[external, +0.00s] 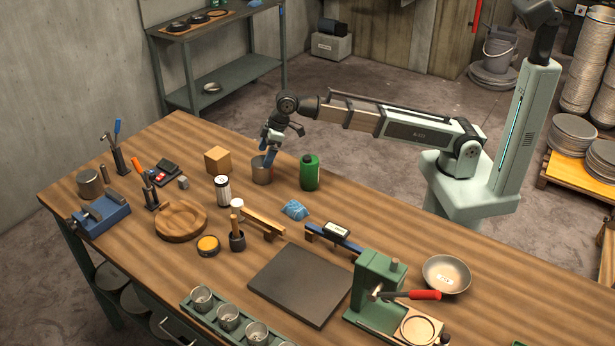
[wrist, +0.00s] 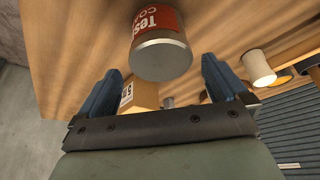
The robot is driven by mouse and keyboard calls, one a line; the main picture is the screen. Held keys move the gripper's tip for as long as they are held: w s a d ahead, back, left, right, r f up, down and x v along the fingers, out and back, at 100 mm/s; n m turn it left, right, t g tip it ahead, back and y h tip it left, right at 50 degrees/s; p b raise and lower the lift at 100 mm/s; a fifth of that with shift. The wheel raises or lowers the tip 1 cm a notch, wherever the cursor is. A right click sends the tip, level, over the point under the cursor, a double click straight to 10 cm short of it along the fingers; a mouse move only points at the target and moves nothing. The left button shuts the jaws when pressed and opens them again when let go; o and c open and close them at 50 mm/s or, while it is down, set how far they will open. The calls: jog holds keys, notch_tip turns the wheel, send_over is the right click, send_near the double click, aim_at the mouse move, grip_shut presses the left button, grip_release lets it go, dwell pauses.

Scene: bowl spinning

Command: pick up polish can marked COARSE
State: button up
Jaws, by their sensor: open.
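The polish can (wrist: 160,52) has a bare metal end and a red label reading "Tes…" and "COA…" in the wrist view, cut off by the top edge. In the external view a grey metal can (external: 262,176) stands on the bench, just under my gripper (external: 268,156); its red label does not show there. My gripper, also in the wrist view (wrist: 162,72), is open. Its two blue fingers appear on either side of the can, with gaps visible. I cannot tell how far the can is between them.
A green bottle (external: 309,172) stands close right of the can. A wooden block (external: 217,160) is to its left, and a white-and-black canister (external: 222,190) is nearer the front. A blue cloth (external: 295,209) lies in front. Bare bench shows behind the block.

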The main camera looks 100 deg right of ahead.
aim_at(260, 167)
jog(key=shift+x, duration=3.35)
jog(key=c, duration=1)
